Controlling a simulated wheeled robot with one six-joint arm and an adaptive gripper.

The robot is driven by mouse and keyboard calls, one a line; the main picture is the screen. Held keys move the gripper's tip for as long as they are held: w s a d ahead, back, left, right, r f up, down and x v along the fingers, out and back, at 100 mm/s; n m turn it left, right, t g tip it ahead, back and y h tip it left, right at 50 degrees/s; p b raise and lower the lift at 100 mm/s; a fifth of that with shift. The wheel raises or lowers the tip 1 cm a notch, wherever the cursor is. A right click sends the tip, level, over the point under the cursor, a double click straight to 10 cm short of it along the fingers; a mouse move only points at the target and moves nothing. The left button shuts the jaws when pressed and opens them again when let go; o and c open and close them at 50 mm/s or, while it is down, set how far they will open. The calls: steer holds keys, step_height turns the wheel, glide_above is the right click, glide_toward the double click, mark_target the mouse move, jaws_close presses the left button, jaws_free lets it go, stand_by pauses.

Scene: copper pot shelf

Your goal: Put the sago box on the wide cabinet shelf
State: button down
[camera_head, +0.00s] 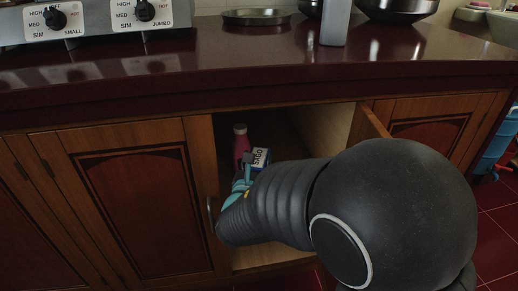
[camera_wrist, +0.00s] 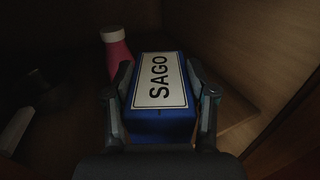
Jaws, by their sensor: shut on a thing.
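The sago box (camera_wrist: 160,84) is blue with a white label reading SAGO. In the wrist view it sits between the two fingers of my gripper (camera_wrist: 162,100), which is shut on its sides. In the head view the sago box (camera_head: 260,158) shows inside the open wide cabinet, partly hidden by my gripper (camera_head: 246,176) and arm. The cabinet shelf (camera_head: 270,257) is wooden and mostly covered by my arm. I cannot tell whether the box touches the shelf.
A pink bottle with a white cap (camera_head: 241,144) stands just left of the box, and it also shows in the wrist view (camera_wrist: 117,55). The cabinet door (camera_head: 370,127) stands open on the right. The counter edge (camera_head: 220,92) runs above the opening. Dim objects (camera_wrist: 38,92) lie at the wrist view's left.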

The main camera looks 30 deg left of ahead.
steer(key=w+a+f, duration=0.3)
steer(key=w, duration=0.7)
steer(key=shift+a+f+b, duration=0.15)
steer(key=shift+b, duration=0.15)
steer(key=shift+f, duration=0.15)
steer(key=shift+c, duration=1.7)
jaws_free()
steer(key=v, duration=1.2)
